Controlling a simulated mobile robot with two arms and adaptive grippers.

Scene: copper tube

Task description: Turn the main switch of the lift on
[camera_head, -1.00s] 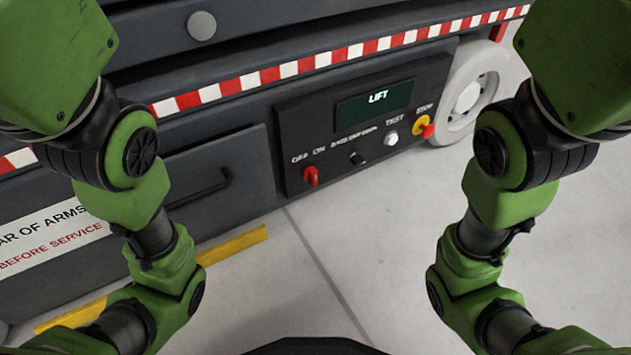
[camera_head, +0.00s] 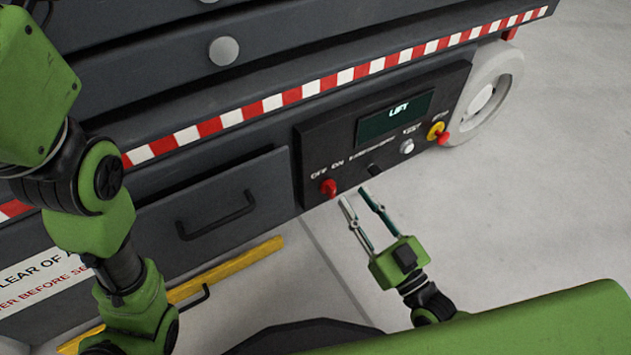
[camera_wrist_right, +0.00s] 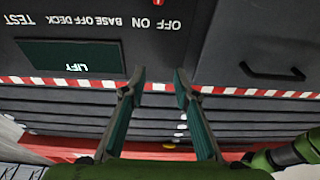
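The main switch is a red rotary knob (camera_head: 328,187) at the left end of the lift's dark control panel (camera_head: 312,147), below the OFF and ON labels. I cannot tell which label its handle points to. My right gripper (camera_head: 354,194) is open and empty, with its two long fingers pointing up towards the panel, just right of and below the knob in the head view. In the right wrist view the open fingers (camera_wrist_right: 159,75) show the OFF and ON labels (camera_wrist_right: 160,25) beyond them, upside down. My left arm shows at the left, but its gripper does not.
The panel also carries a lit LIFT display (camera_head: 394,117), a small black selector (camera_head: 375,170), a white button (camera_head: 407,146) and a yellow-and-red stop button (camera_head: 439,135). A drawer handle (camera_head: 216,214) sticks out left of the panel. The floor at right is clear.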

